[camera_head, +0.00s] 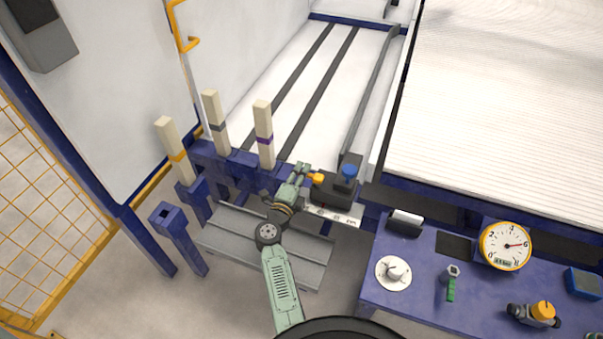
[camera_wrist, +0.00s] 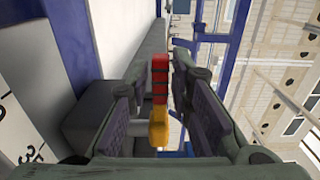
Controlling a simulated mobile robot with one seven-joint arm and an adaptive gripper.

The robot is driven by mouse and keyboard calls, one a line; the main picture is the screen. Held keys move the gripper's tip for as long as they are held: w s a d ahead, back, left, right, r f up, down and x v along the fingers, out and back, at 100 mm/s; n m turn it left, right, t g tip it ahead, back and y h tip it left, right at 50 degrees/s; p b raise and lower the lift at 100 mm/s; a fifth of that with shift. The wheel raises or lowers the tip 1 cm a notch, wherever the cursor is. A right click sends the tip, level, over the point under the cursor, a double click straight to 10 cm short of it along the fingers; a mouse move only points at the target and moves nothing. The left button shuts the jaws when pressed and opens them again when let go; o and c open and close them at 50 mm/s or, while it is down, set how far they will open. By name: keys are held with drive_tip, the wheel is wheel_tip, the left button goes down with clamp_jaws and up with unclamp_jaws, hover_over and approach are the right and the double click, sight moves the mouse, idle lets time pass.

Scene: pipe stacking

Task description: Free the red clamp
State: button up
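The red clamp (camera_wrist: 160,80) shows in the wrist view as an upright red piece with dark bands and a yellow lower end. In the head view only a small yellow part (camera_head: 317,178) shows beside my gripper (camera_head: 305,176), at the dark block. In the wrist view, the two fingers of my gripper (camera_wrist: 161,98) stand on either side of the clamp. Narrow gaps seem to show on both sides, so the gripper looks open around it. Finger contact is hard to judge, and the red part is hidden in the head view.
A dark block with a blue knob (camera_head: 349,172) sits just right of my gripper. Three pale posts (camera_head: 264,135) stand in blue holders at left. A blue bench (camera_head: 420,290) with a gauge (camera_head: 505,245) and tools is at lower right. A grey step (camera_head: 300,262) lies below.

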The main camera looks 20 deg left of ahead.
clamp_jaws()
idle(0.4)
drive_tip(key=shift+d, duration=0.15)
